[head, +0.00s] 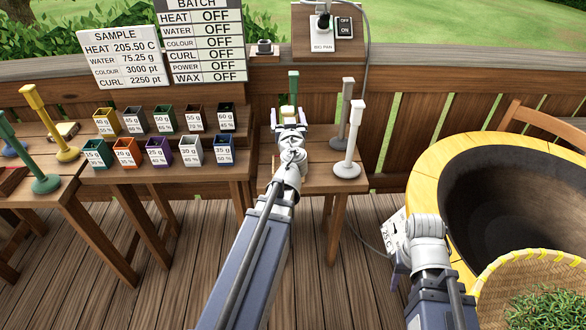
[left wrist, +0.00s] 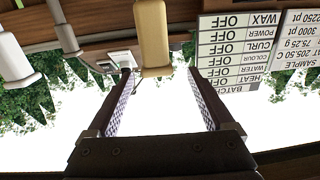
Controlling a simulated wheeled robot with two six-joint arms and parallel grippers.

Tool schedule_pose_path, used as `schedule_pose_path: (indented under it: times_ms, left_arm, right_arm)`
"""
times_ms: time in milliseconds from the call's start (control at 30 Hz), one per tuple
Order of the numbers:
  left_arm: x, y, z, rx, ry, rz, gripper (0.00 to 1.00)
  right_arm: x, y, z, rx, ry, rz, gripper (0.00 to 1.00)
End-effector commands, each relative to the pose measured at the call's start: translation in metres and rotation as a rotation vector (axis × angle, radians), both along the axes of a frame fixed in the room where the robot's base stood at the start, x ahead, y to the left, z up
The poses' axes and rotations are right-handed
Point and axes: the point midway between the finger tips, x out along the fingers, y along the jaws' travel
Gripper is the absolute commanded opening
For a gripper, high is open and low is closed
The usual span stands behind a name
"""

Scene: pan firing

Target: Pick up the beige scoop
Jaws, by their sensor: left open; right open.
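The beige scoop (head: 289,112) stands on the small middle table, between and just beyond the fingertips of my left gripper (head: 290,127). In the left wrist view, a beige upright part of the scoop (left wrist: 153,40) shows at the top middle, ahead of the two open fingers (left wrist: 160,95). I cannot tell if a finger touches it. My left gripper is open and empty. My right gripper (head: 401,262) is low beside the wok's left rim; its fingers are hard to make out, and I see nothing held in it.
A green post (head: 293,86) stands behind the scoop. White (head: 349,150) and grey (head: 342,125) posts stand to its right. Labelled coloured cups (head: 159,153) fill the table on the left. A big wok (head: 465,200) with a yellow rim and a basket (head: 505,275) are at the right.

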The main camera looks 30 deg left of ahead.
Motion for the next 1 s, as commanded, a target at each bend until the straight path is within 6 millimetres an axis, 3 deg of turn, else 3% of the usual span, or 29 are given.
schedule_pose_path:
  times_ms: [100,767,1000]
  left_arm:
    - [0.002,0.007,-0.007,0.005,-0.022,-0.027,0.86]
    - [0.028,0.023,-0.005,0.006,-0.028,-0.04,0.86]
    - [0.053,0.037,-0.006,0.006,-0.028,-0.04,0.86]
  right_arm:
    - [0.0,0.0,-0.011,0.0,0.0,0.0,0.5]
    - [0.0,0.0,-0.011,0.0,0.0,0.0,0.5]
    - [0.0,0.0,-0.012,0.0,0.0,0.0,0.5]
